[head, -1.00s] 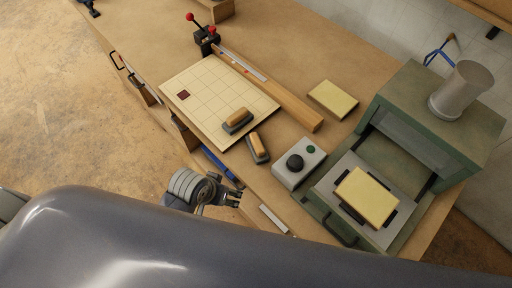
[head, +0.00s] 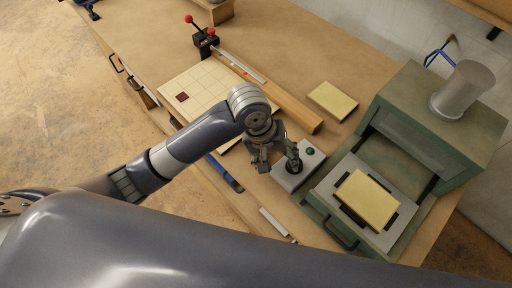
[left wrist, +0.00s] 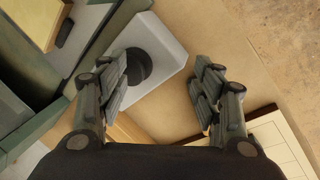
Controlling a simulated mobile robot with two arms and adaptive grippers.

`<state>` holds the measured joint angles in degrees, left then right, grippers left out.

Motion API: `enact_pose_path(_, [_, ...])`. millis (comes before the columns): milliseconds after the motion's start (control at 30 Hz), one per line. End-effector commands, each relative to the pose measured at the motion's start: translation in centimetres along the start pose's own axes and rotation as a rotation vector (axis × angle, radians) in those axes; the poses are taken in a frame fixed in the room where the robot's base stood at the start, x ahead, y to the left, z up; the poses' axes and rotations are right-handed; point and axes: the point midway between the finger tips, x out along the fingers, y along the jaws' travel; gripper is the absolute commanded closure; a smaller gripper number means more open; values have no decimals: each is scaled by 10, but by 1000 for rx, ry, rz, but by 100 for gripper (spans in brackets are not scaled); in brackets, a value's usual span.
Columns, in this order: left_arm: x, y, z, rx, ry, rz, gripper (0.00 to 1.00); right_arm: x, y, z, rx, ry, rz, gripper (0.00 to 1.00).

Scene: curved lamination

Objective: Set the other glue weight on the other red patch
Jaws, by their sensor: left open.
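A dark red patch (head: 182,97) shows on the cream gridded board (head: 202,84). My left gripper (head: 276,164) is open over the bench, beside the grey control box (head: 290,180). In the left wrist view its two fingers stand wide apart, with nothing held between them (left wrist: 160,85). Neither glue weight shows now; my left arm and gripper cover the area where they were seen earlier. My right gripper is not in view.
The control box's black knob (left wrist: 138,66) is close to one finger. A green press (head: 430,125) with a yellow block (head: 367,200) stands right. Another yellow block (head: 332,101) lies behind a long wooden bar (head: 285,107). A blue tool (head: 224,174) lies near the front edge.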

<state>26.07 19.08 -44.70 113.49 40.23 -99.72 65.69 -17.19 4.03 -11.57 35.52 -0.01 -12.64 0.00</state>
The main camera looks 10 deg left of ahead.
Motion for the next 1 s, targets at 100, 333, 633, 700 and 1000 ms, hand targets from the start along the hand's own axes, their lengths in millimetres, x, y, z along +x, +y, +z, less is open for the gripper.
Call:
enact_pose_path(100, [-10,-4,-21,-88,-8,-76,40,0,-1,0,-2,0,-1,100])
enact_pose_path(333, [-34,-22,-55,-300,2,-221,40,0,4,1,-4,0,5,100])
enact_pose_path(633, [-45,-37,-72,-436,21,-297,40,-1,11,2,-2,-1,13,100])
enact_pose_path(700, [-36,-41,-72,-440,20,-301,40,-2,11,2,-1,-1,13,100])
enact_pose_path(1000, [1,-52,-71,-438,22,-297,40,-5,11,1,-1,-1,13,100])
